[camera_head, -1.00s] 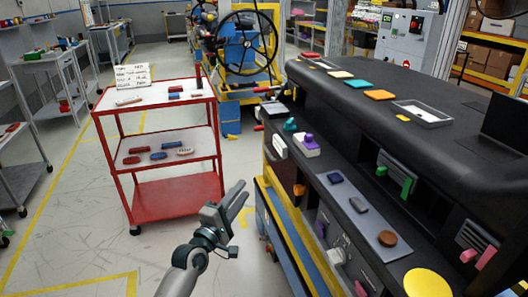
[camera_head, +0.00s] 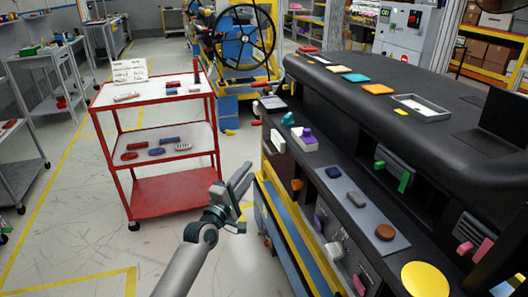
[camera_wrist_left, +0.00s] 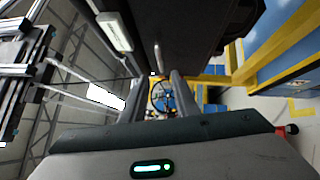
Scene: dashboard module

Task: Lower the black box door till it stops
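The black dashboard module (camera_head: 330,85) fills the right side of the head view. I cannot clearly single out the black box door in the head view. In the left wrist view, a black surface (camera_wrist_left: 195,25) with a thin pale bar like a handle (camera_wrist_left: 157,55) lies ahead of the fingers; I cannot tell if it is the door. My left gripper (camera_head: 238,180) is open and empty, apart from the module, over the gap between it and the red cart. Its two fingers (camera_wrist_left: 152,92) stand apart in the wrist view. My right gripper is out of view.
A red cart (camera_head: 170,190) with small parts stands to the left of my left gripper. A yellow and blue base (camera_head: 295,225) runs under the module. Small coloured parts lie on the module's grey shelf (camera_head: 362,221).

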